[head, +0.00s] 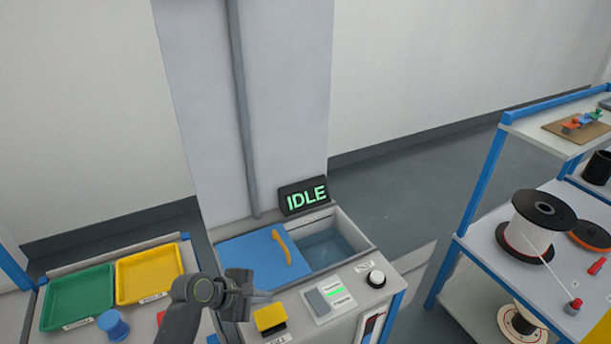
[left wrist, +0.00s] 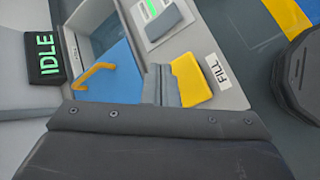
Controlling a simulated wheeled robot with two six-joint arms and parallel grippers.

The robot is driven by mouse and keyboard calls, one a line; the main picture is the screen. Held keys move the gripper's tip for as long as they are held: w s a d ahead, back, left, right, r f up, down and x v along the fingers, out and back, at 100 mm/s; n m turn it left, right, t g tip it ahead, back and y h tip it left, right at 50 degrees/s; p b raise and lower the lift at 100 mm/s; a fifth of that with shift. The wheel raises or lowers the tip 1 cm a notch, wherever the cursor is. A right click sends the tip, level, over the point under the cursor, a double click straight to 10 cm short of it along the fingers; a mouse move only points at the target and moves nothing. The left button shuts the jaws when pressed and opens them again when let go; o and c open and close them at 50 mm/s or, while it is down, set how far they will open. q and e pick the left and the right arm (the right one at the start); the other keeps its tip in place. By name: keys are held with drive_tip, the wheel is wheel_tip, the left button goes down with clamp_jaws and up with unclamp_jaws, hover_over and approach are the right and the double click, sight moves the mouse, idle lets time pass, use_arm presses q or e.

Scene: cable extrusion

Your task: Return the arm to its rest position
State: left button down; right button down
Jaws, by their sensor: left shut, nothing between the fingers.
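My left arm comes in from the bottom of the head view. Its gripper (head: 262,296) is shut and empty, held above the front edge of the machine, just left of the yellow button (head: 270,318). In the left wrist view the yellow button (left wrist: 190,80) and its FILL label (left wrist: 217,68) lie just beyond the dark gripper body. My right gripper is not in view.
Green (head: 78,299) and yellow trays (head: 149,273) stand left. A shelf with spools (head: 540,222) stands right.

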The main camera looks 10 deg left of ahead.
use_arm(q)
drive_tip(key=s+a+r+m+g+y, duration=0.1)
drive_tip(key=s+a+m+y, duration=0.3)
drive_tip(key=s+a+m, duration=0.7)
drive_tip(key=s+a+m+g+y, duration=0.1)
drive_tip(key=s+a+m+y, duration=0.3)
drive_tip(key=s, duration=1.3)
wheel_tip(320, 180, down, 29)
drive_tip(key=s+m+g+b, duration=0.1)
drive_tip(key=g+b, duration=0.1)
drive_tip(key=b, duration=0.2)
drive_tip(key=s+f+b, duration=0.2)
drive_tip(key=s+f, duration=1.2)
drive_tip(key=f, duration=0.4)
drive_tip(key=shift+s+d+g+b, duration=0.3)
drive_tip(key=shift+s+g, duration=0.05)
drive_tip(key=shift+g, duration=0.05)
drive_tip(key=shift+a, duration=0.1)
